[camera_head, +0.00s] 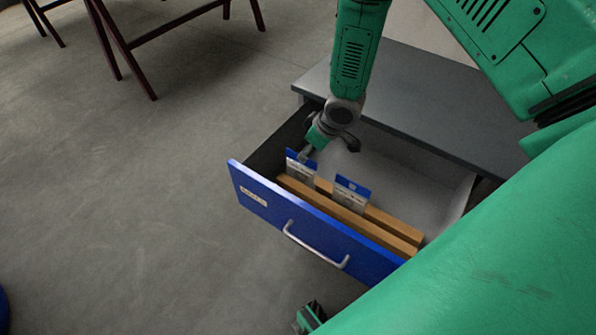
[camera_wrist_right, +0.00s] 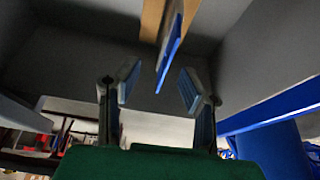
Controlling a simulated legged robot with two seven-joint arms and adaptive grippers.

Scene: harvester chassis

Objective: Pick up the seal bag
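Two seal bags with blue tops stand upright in the open drawer's wooden rack (camera_head: 360,222). The left seal bag (camera_head: 300,168) is near my right gripper (camera_head: 329,147); the other seal bag (camera_head: 351,195) is farther right. My right gripper is open above the rack. In the right wrist view, its two fingers stand apart, with a bag's blue edge (camera_wrist_right: 172,48) between and beyond them, no contact visible. A small green-and-dark part of mine, possibly the left gripper (camera_head: 310,317), shows at the bottom; its fingers cannot be made out.
The drawer has a blue front (camera_head: 300,228) with a metal handle (camera_head: 315,247). Its dark side wall is close to my right gripper. A grey cabinet top (camera_head: 430,105) lies behind.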

